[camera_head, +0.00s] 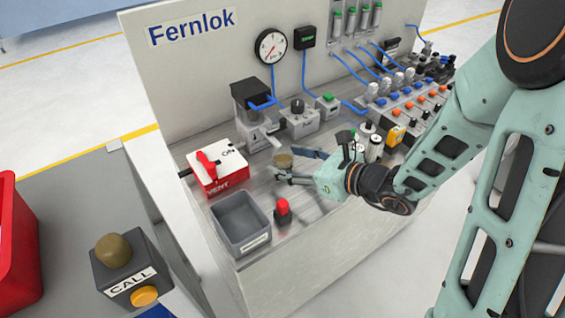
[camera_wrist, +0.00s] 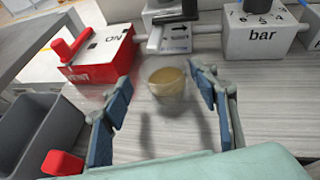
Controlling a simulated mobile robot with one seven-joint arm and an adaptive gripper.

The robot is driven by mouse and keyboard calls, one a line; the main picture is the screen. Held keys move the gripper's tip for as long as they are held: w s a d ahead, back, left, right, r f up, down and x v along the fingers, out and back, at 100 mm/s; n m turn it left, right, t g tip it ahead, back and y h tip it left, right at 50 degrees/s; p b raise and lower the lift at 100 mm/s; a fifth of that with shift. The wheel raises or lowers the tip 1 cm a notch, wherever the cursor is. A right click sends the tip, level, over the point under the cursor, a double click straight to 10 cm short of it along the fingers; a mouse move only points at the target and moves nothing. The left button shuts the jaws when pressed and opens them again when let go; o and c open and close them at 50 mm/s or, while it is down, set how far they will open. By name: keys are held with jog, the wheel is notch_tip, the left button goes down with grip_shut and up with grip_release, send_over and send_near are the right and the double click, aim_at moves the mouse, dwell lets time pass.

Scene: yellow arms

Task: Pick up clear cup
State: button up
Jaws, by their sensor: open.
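The clear cup (camera_wrist: 166,83) stands upright on the bench top, with a tan or amber look inside. It also shows in the head view (camera_head: 284,161), small and just by my fingertips. My gripper (camera_wrist: 158,98) is open, with one blue-padded finger on each side in the wrist view. The cup lies between and slightly beyond the fingertips, with gaps visible on both sides. I see no contact with the cup.
A red and white VENT box (camera_head: 218,170), a grey bin (camera_head: 240,222) and a red button (camera_head: 283,211) stand left and in front. A regulator block (camera_head: 258,138) and a knobbed bar box (camera_head: 299,120) stand behind. Small cylinders (camera_head: 375,147) stand right of my gripper.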

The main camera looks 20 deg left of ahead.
aim_at(275, 155)
jog(key=x, duration=0.7)
jog(key=shift+w+a+r, duration=0.1)
jog(key=shift+w+a, duration=0.15)
jog(key=shift+w, duration=0.1)
jog(key=shift+c, duration=0.4)
jog(key=c, duration=1)
jog(key=shift+c, duration=0.4)
